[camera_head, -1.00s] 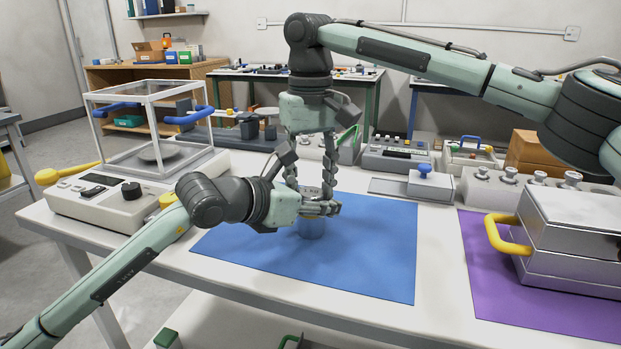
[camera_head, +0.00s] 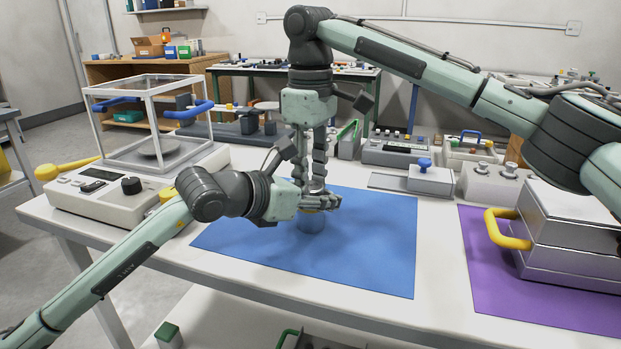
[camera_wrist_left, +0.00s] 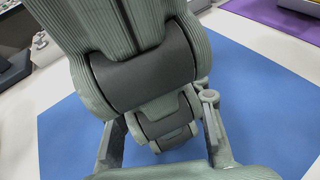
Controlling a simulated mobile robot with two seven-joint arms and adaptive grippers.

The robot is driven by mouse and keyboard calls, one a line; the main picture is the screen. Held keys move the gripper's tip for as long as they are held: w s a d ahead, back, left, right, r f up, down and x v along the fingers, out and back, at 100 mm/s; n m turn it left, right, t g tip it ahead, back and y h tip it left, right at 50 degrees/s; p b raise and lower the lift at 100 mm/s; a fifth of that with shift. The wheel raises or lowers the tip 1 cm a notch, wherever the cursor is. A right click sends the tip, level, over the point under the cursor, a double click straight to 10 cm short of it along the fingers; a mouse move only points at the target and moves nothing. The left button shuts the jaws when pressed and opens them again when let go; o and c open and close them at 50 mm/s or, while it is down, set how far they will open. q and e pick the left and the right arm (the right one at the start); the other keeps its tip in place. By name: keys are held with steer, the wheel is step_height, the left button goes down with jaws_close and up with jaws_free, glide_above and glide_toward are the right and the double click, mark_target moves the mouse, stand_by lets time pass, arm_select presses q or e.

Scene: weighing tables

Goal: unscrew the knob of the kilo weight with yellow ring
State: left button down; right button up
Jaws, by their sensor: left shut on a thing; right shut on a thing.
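The kilo weight (camera_head: 311,222) is a grey metal cylinder standing upright on the blue mat (camera_head: 375,250). A thin yellowish band shows near its top, just under my left gripper's fingers. My left gripper (camera_head: 322,203) reaches in level from the left and is shut on the upper part of the weight. My right gripper (camera_head: 312,187) points straight down from above and is shut on the knob at the weight's top. The knob is mostly hidden by the fingers. In the left wrist view, ribbed grey fingers fill the middle and hide the weight.
A balance with a glass case (camera_head: 150,115) stands at the left. A steel case with a yellow handle (camera_head: 507,230) rests on the purple mat (camera_head: 490,283) at the right. A blue-knobbed block (camera_head: 430,179) and other weights stand behind. The blue mat's front is clear.

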steer(key=o, duration=1.3)
steer(key=shift+r, duration=0.1)
